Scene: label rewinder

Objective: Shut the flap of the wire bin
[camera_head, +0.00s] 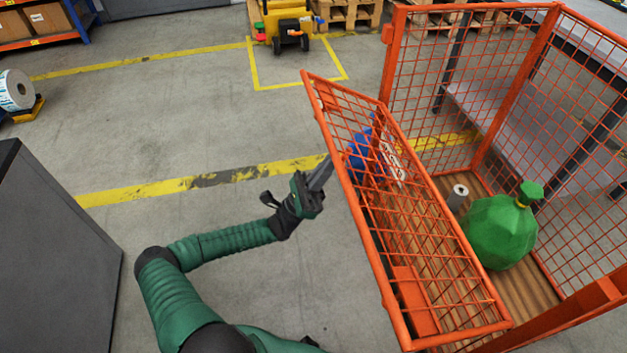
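The orange wire bin (511,95) stands at the right, with mesh walls and a brown slatted floor. Its mesh flap (345,185) hangs open, tilted outward toward the left. My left gripper (321,174) is just left of the flap's outer edge, with its grey fingers pointing up and right toward it. The fingers overlap, so their opening is unclear, and contact with the flap cannot be told. Nothing shows held in it. My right gripper is out of view.
A dark cabinet (55,260) stands at the left. A grey table (520,125) is behind the bin. Floor left of the flap is clear.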

